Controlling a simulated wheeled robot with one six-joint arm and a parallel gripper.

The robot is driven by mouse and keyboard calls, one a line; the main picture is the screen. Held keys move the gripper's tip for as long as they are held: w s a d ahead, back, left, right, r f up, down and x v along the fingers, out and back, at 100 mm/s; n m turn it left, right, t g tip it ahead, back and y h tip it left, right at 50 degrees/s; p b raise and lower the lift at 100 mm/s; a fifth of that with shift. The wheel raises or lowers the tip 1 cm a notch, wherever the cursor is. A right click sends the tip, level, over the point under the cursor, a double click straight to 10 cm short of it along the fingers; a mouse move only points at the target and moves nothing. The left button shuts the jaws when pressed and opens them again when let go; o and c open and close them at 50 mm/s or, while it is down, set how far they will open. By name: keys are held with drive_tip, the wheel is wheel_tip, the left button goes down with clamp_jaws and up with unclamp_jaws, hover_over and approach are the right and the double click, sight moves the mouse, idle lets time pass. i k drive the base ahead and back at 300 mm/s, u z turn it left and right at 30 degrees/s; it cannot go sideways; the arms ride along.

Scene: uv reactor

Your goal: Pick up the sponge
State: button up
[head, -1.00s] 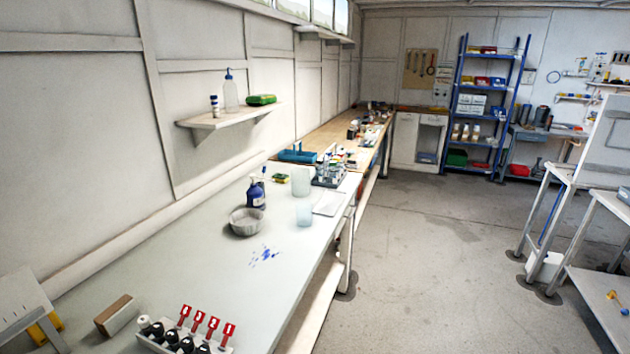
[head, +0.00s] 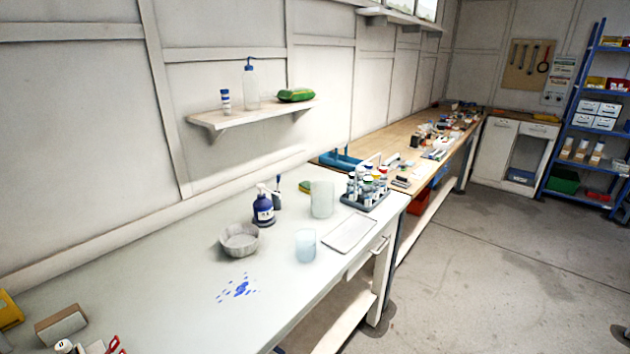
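A small sponge (head: 304,187), yellow with a green top, lies on the white bench (head: 160,262) near the wall. My gripper is not in view.
A grey bowl (head: 240,240), a small cup (head: 305,246), a flat tray (head: 349,232) and a bottle rack (head: 368,187) stand around the sponge. Blue spots (head: 238,289) mark the bench top. A wall shelf (head: 250,115) hangs above. The floor (head: 480,270) at right is clear.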

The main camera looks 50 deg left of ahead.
sight(304, 186)
drive_tip(key=u, duration=0.35)
drive_tip(key=i, duration=1.75)
drive_tip(key=u, duration=1.65)
drive_tip(key=i, duration=0.95)
drive_tip(key=u, duration=1.2)
drive_tip(key=i, duration=0.2)
drive_tip(key=u, duration=0.2)
